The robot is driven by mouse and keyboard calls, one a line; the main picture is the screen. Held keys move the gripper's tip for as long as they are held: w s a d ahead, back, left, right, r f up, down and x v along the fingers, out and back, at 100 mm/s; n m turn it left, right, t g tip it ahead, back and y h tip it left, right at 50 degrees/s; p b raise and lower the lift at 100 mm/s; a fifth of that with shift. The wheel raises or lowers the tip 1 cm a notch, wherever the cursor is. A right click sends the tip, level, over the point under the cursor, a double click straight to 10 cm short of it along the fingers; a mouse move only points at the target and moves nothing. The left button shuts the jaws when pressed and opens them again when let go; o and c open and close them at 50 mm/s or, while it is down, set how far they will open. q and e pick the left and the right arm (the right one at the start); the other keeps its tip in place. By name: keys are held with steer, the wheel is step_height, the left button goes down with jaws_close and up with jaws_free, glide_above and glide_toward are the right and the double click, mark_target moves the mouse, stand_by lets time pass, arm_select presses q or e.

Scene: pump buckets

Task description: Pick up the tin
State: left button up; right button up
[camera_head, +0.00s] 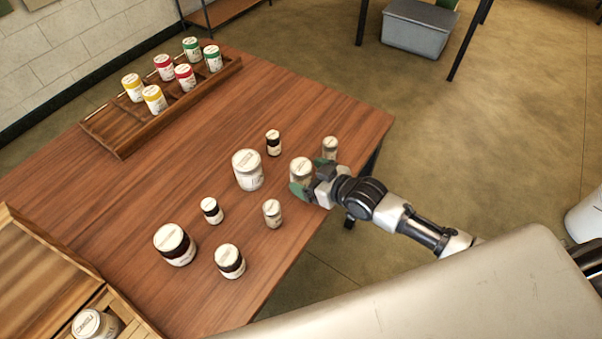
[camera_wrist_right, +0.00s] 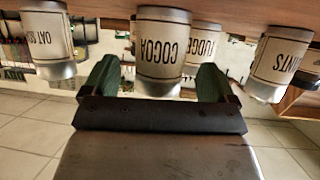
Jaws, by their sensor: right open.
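Several pale tins with cream lids stand on the brown wooden table (camera_head: 330,108). One tin (camera_head: 301,169) is at the table's right edge, directly ahead of my right gripper (camera_head: 311,177). The right gripper is open, with green-padded fingers on either side of this tin. In the right wrist view the picture is upside down, and a tin labelled COCOA (camera_wrist_right: 161,48) stands between the two open fingers (camera_wrist_right: 160,82). Whether the fingers touch it, I cannot tell. My left gripper is not in view.
A small tin (camera_head: 330,146) stands just beyond the gripper. A large tin (camera_head: 247,170) and smaller dark-banded jars (camera_head: 211,210) stand to the left. A wooden rack (camera_head: 118,133) holds colored tins at the back left. A wooden crate (camera_head: 130,318) is at the lower left.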

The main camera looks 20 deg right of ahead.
mark_target(310, 176)
steer(key=x, duration=0.3)
steer(key=shift+f, duration=0.1)
steer(key=shift+c, duration=0.5)
steer(key=c, duration=1)
